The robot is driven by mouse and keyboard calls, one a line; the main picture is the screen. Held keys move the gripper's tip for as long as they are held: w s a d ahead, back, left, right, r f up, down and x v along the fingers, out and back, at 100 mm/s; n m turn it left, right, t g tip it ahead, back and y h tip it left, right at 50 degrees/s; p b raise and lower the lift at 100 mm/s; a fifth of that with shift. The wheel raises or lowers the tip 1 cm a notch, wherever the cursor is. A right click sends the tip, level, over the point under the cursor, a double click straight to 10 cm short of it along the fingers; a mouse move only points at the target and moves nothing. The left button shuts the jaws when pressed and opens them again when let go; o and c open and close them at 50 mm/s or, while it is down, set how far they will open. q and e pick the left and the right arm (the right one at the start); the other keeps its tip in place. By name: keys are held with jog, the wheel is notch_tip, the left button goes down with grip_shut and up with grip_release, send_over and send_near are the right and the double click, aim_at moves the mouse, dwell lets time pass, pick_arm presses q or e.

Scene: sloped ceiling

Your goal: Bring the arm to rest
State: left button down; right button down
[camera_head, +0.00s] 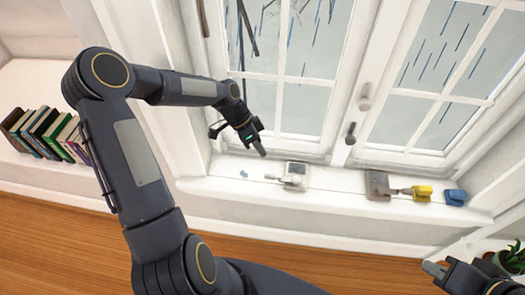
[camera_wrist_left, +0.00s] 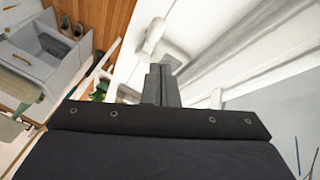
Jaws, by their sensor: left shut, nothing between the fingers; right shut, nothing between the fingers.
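My left arm reaches across the head view from the bottom. Its left gripper (camera_head: 259,148) is shut and empty, in front of the window and above the sill, to the left of a white-handled thing. The closed fingers also show in the left wrist view (camera_wrist_left: 161,84). My right gripper (camera_head: 435,269) is at the bottom right edge of the head view, shut and empty, with most of its arm out of frame.
The white sill (camera_head: 335,196) holds a white-handled thing (camera_head: 293,177), a grey block (camera_head: 377,185), a yellow piece (camera_head: 423,193) and a blue piece (camera_head: 455,197). Window handles (camera_head: 350,134) stick out above. Books (camera_head: 47,134) stand left; a plant (camera_head: 515,258) is near my right gripper.

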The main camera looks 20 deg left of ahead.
pick_arm(q)
jog(key=shift+r, duration=0.1)
dwell(0.3)
jog(key=s+r+n+t+y+p, duration=0.1)
jog(key=s+r+n+y+p, duration=0.15)
jog(key=s+r, duration=0.5)
jog(key=s+r+n+t+y+p, duration=0.1)
jog(key=s+r+n+p, duration=0.2)
jog(key=r, duration=0.8)
jog(key=s+d+r+n+t+p, duration=0.1)
jog(key=s+r+n, duration=0.2)
jog(key=s, duration=0.3)
jog(key=s+d+r+n+t+h+p, duration=0.1)
jog(key=s+d+r+n+t, duration=0.1)
jog(key=s, duration=0.5)
jog(key=shift+r+n, duration=0.45)
jog(key=shift+n, duration=0.1)
